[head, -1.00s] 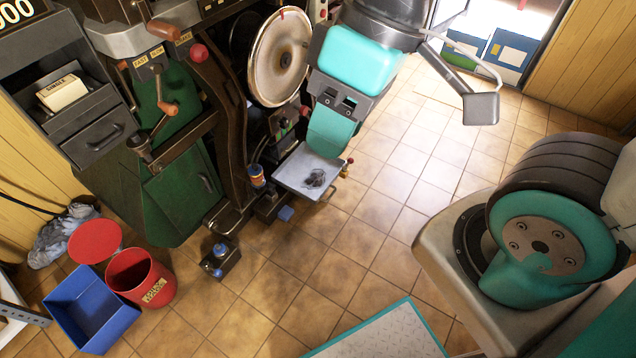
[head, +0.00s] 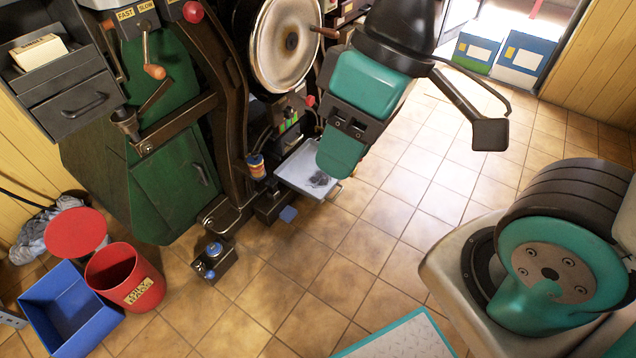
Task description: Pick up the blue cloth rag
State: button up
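A crumpled grey-blue cloth (head: 42,228) lies on the floor at the far left, against the wood-panel wall and partly hidden behind the red round lid. A small dark grey crumpled wad (head: 319,179) lies on the pale tray of the machine; I cannot tell what it is. My gripper (head: 340,156) is the teal end of my arm at upper centre. It hangs in front of the tray's right side in this view, far from the cloth. Its fingertips do not show clearly, so I cannot tell whether it is open, and nothing is visibly held.
A green machine (head: 150,165) with levers and a large disc (head: 285,45) stands at left and centre. A red bin (head: 125,278), a red lid (head: 76,233) and a blue box (head: 70,308) are near the cloth. Tiled floor is open at centre. Boxes (head: 518,62) stand by the doorway.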

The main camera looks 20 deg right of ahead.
aim_at(288, 213)
jog(key=u, duration=0.55)
jog(key=k, duration=0.6)
jog(key=u, duration=1.05)
jog(key=i, duration=1.1)
jog(key=z, duration=0.8)
jog(key=i, duration=0.35)
jog(key=z, duration=0.35)
